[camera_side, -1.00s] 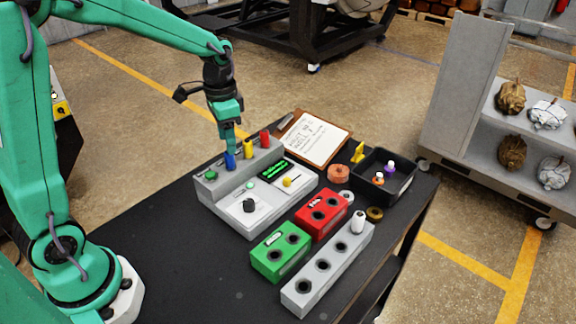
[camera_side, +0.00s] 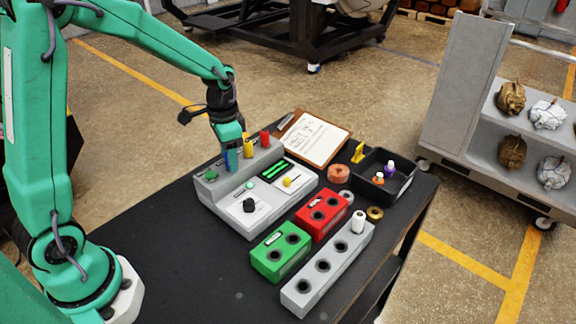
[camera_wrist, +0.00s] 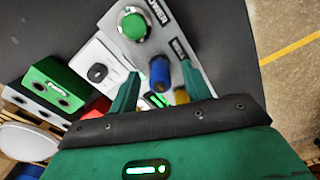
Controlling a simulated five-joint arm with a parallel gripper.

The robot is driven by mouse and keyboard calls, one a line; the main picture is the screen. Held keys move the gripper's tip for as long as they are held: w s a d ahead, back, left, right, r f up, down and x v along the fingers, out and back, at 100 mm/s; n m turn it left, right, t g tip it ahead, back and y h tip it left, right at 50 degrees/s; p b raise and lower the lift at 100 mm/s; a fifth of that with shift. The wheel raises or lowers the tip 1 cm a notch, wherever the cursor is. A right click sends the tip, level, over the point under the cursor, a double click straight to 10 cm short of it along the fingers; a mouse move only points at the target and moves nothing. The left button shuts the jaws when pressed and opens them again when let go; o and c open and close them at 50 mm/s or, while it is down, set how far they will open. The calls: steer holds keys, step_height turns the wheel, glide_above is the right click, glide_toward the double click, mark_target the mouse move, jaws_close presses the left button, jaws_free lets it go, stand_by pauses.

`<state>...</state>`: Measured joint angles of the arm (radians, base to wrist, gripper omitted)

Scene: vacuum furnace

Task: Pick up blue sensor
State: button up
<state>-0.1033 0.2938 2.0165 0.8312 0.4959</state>
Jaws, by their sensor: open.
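The blue sensor (camera_wrist: 159,72) is a small blue cylinder standing upright in the raised back strip of the grey control panel (camera_side: 222,204). In the side view, the blue sensor (camera_side: 230,160) is partly hidden by my gripper. My gripper (camera_side: 231,158) is low over the panel, at the sensor. In the wrist view, the two green fingers of my gripper (camera_wrist: 160,75) are apart, with the blue sensor between them and a gap visible on each side. Its lower part is hard to make out in the side view.
A yellow cylinder (camera_side: 248,148) and a red cylinder (camera_side: 265,138) stand in the same strip, to the right. A green button (camera_side: 210,174) is to the left. Green (camera_side: 280,252), red (camera_side: 323,214) and grey (camera_side: 328,268) holed blocks stand in front. The table's left part is clear.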

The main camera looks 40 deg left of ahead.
steer(key=shift+c, duration=0.5)
jaws_close()
steer(key=shift+r, duration=0.15)
steer(key=shift+r, duration=0.45)
step_height(320, 180, up, 3)
steer(key=shift+r, duration=0.15)
steer(key=s+d+r, duration=0.5)
steer(key=d+r, duration=0.1)
steer(key=d, duration=0.4)
steer(key=shift+d+r, duration=0.3)
steer(key=shift+w+d, duration=0.1)
